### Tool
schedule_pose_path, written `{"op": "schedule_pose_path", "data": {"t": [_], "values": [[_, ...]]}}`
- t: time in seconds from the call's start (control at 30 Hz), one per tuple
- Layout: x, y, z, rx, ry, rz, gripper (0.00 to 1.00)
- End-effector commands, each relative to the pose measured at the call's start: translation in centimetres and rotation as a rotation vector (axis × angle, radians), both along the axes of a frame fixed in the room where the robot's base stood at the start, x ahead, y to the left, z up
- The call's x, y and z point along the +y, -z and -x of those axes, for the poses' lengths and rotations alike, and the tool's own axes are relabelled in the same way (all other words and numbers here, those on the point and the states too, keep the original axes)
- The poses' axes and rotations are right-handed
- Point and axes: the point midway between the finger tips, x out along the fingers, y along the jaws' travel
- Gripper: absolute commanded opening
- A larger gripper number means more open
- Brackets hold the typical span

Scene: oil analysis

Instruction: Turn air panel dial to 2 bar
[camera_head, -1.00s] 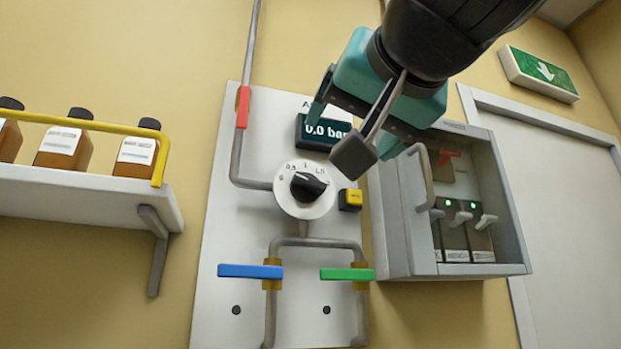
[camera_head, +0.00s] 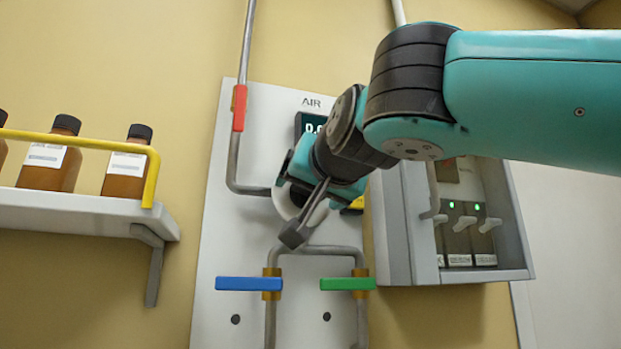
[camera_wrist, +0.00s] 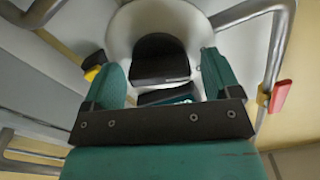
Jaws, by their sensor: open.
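The air panel (camera_head: 220,200) is a pale plate on the wall. Its dial has a round white face (camera_head: 282,204), mostly hidden behind my gripper in the head view. In the wrist view the dial's black knob (camera_wrist: 160,58) stands on the white face between my two teal fingers. My gripper (camera_wrist: 162,72) is open, with one finger on each side of the knob and a visible gap on both sides. The dark display (camera_head: 309,124) is mostly covered, so its full reading and the dial's setting cannot be read.
A red handle (camera_head: 239,108) is on the upper left pipe. Blue (camera_head: 249,284) and green (camera_head: 347,284) valve handles lie below the dial. A yellow button (camera_head: 354,204) is right of it. A grey switch box (camera_head: 400,265) juts out at right; a bottle shelf (camera_head: 80,212) is at left.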

Motion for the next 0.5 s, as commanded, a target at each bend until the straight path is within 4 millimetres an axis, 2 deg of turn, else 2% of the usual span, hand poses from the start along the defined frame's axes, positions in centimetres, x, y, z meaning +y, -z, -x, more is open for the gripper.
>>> {"op": "schedule_pose_path", "data": {"t": [0.23, 0.43, 0.5], "values": [[0.05, 0.02, -0.03, 0.000, -0.001, 0.000, 0.83], [0.04, 0.01, -0.01, 0.000, -0.001, 0.000, 0.37], [0.04, 0.01, -0.01, 0.000, -0.001, 0.000, 0.34]]}}
